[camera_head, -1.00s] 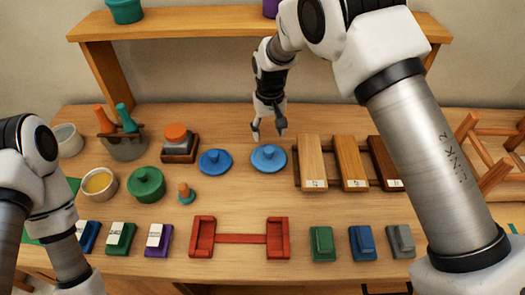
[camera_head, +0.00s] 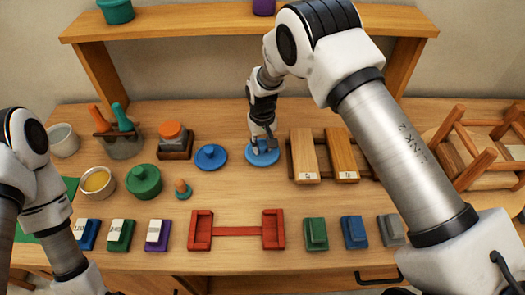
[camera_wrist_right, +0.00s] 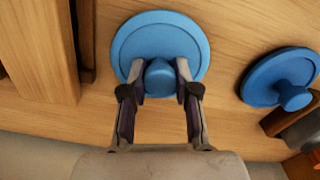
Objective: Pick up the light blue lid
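The light blue lid (camera_head: 262,158) lies flat on the table, a round disc with a knob on top. In the right wrist view the lid (camera_wrist_right: 128,48) lies under my right gripper (camera_wrist_right: 160,85), with its knob between the two fingertips. The fingers stand apart on either side of the knob; a firm hold does not show. In the head view my right gripper (camera_head: 262,148) points down at the lid and hides part of it. My left gripper is out of view; only my left arm shows at the left.
A darker blue lid (camera_head: 210,157) lies just left, also in the wrist view (camera_wrist_right: 280,75). A red holder (camera_head: 236,231) lies in front. A shelf (camera_head: 230,22) runs behind.

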